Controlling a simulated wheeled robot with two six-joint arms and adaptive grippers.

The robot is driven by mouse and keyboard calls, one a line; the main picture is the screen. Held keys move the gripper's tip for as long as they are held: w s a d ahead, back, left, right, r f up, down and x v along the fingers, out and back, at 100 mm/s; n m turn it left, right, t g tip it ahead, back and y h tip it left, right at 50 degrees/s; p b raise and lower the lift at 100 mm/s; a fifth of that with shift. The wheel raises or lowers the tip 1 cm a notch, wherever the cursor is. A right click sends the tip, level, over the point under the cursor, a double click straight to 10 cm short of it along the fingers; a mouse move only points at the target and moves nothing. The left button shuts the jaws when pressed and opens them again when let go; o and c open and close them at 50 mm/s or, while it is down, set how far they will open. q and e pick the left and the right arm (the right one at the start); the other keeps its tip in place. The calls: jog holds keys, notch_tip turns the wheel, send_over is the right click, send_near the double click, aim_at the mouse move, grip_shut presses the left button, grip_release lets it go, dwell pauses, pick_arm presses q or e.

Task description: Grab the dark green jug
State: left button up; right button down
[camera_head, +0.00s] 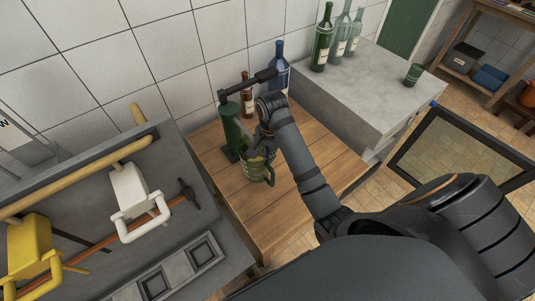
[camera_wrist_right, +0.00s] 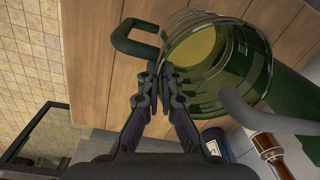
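The dark green jug (camera_head: 254,168) is a glassy mug-like vessel with a side handle, on the wooden table below my right gripper (camera_head: 262,143). In the right wrist view the open mouth of the jug (camera_wrist_right: 222,62) shows close up, its handle pointing left. The two fingertips of my right gripper (camera_wrist_right: 161,78) are almost together at the jug's near rim, one on the outer side and one over the mouth; they look shut on the rim wall. The fingers hide that part of the rim. My left gripper is not in view.
A green capping tool (camera_head: 231,130) with a black lever stands right behind the jug. A brown bottle (camera_head: 247,96) and a blue bottle (camera_head: 280,70) are behind. A grey counter (camera_head: 370,85) with green bottles lies right. The wooden table (camera_head: 250,212) is clear in front.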

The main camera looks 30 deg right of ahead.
jog(key=s+d, duration=0.2)
jog(key=s, duration=1.5)
jog(key=shift+d+p, duration=0.15)
jog(key=shift+p, duration=0.3)
